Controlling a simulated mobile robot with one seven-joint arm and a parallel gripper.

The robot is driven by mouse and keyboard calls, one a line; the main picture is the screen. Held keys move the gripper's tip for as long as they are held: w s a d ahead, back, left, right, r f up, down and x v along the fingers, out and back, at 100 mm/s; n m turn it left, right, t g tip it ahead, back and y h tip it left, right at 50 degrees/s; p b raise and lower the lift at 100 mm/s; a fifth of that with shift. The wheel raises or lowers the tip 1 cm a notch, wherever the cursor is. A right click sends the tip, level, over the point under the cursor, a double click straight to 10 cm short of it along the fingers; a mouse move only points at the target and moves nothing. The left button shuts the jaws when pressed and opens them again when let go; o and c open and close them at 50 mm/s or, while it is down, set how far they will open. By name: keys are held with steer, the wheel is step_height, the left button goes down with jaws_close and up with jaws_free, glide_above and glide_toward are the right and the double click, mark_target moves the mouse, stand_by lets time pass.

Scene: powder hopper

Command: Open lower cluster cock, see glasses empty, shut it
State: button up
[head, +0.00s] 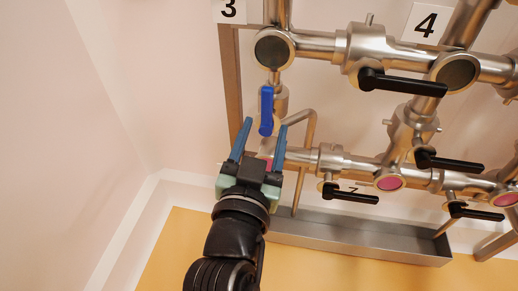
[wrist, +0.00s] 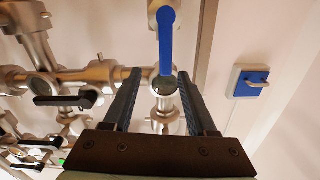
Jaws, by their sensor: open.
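A cock with a blue lever (head: 266,110) sits on the pipe below the plate marked 3. The lever hangs along its pipe in the head view and shows large in the wrist view (wrist: 166,42). My gripper (head: 265,127) is open, its two blue-grey fingers on either side of the lever's lower end; I see no clear contact. In the wrist view the lever lies between and beyond the fingertips (wrist: 161,74). Lower sight glasses (head: 389,184) (head: 505,200) look pink; another pink one is partly hidden behind my gripper. Upper glasses (head: 274,50) (head: 455,72) look dark.
Several cocks with black levers (head: 402,84) (head: 350,194) (head: 450,163) stand to the right on steel pipes. A steel trough (head: 350,236) runs below. A blue-and-white wall fitting (wrist: 250,82) is at the right in the wrist view. The wall at the left is bare.

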steer(key=shift+v, duration=2.15)
steer(key=s+r+n+t+y+p, duration=0.1)
steer(key=r+t+p, duration=0.2)
steer(key=r+p, duration=0.5)
steer(key=s+a+r+n+t+y+p, duration=0.1)
steer(key=r+p, duration=0.7)
steer(key=r, duration=2.3)
steer(key=s+a+r+n+t+y+p, duration=0.1)
steer(key=r+t+p, duration=0.5)
steer(key=r, duration=1.4)
steer(key=s+n+y+p, duration=0.1)
steer(key=s+p, duration=0.1)
steer(key=shift+s+r+y+p, duration=0.15)
steer(key=shift+r+y+p, duration=0.15)
steer(key=shift+r+p, duration=0.1)
steer(key=shift+d+f, duration=0.1)
steer(key=shift+f, duration=0.05)
